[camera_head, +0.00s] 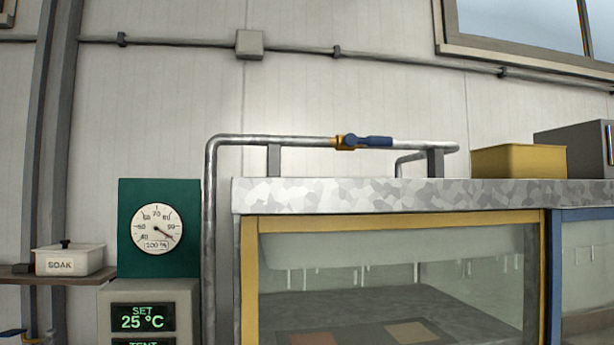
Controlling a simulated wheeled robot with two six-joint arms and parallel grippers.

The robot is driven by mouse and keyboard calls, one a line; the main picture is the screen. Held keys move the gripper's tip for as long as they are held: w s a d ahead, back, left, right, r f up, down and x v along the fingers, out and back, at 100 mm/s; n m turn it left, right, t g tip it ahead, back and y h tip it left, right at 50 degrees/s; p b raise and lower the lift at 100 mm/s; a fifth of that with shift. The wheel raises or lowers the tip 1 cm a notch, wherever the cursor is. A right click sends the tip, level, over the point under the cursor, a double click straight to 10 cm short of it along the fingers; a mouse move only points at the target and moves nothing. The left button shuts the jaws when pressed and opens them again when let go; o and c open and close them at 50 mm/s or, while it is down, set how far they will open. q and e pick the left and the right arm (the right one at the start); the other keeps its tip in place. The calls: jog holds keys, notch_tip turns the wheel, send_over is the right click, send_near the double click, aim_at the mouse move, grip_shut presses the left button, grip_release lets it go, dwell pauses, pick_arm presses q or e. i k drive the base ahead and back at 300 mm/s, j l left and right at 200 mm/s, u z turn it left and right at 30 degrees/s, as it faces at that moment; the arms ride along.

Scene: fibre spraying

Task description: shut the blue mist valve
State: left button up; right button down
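The blue mist valve handle (368,141) sits on a brass valve body (345,142) in the grey pipe (275,139) above the cabinet. The handle points right and lies along the pipe. Neither of my grippers shows in the head view, so nothing of mine is seen touching the valve.
The cabinet's grey top (400,194) is below the pipe, with a yellow-framed glass front (390,222). A yellow box (518,160) stands on it at right. A green dial panel (158,250), a display box (148,295) and a SOAK container (70,260) are at left.

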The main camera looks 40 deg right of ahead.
aim_at(350, 139)
jog(key=l+z, duration=0.1)
jog(key=z, duration=0.7)
jog(key=i+l+z, duration=0.1)
jog(key=z, duration=0.75)
jog(key=i+l, duration=0.05)
